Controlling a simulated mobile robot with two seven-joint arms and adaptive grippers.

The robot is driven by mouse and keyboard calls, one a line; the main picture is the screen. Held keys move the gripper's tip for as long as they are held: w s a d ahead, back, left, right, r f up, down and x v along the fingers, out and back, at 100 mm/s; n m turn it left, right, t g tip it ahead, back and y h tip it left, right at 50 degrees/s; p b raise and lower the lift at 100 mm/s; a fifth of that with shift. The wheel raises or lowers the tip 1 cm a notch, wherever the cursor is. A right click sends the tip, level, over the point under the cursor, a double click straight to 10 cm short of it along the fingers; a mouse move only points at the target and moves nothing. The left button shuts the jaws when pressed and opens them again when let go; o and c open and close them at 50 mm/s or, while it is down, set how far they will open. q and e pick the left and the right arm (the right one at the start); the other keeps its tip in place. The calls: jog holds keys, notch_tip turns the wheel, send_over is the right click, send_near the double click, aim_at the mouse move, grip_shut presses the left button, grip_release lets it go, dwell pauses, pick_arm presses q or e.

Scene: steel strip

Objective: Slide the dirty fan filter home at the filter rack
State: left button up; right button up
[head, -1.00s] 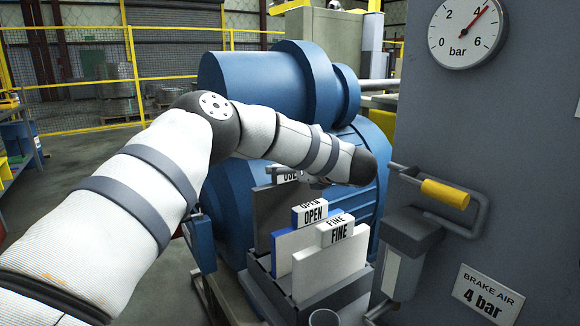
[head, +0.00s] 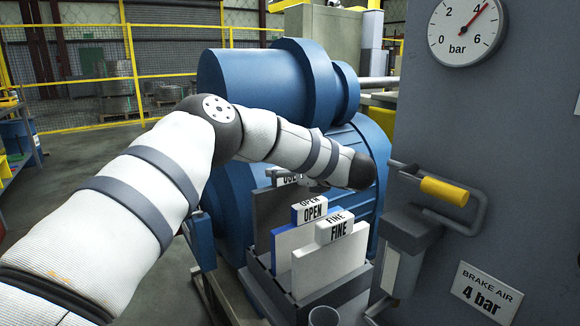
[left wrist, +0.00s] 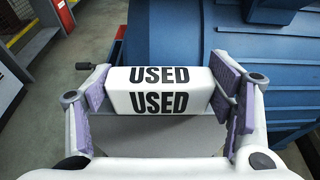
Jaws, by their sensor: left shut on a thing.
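The dirty fan filter is a dark grey panel (head: 268,212) with a white handle block marked USED. It stands upright at the back of the filter rack (head: 262,290), behind the other filters. Its lower edge is hidden, so I cannot tell how deep it sits. In the left wrist view the USED block (left wrist: 160,90) lies between the purple pads of my left gripper (left wrist: 163,98), which is shut on it. In the head view my left wrist hides most of that gripper and part of the block. My right gripper is not in view.
In front stand a blue-edged filter marked OPEN (head: 309,211) and a white one marked FINE (head: 335,228). A large blue machine (head: 262,85) is close behind. A grey cabinet (head: 500,150) with a yellow-gripped handle (head: 444,191) stands close on the right.

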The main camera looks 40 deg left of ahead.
aim_at(291, 190)
pick_arm(q)
jog(key=shift+f, duration=2.75)
jog(key=o, duration=1.3)
jog(key=shift+o, duration=0.6)
notch_tip(291, 190, up, 10)
jog(key=shift+r, duration=0.15)
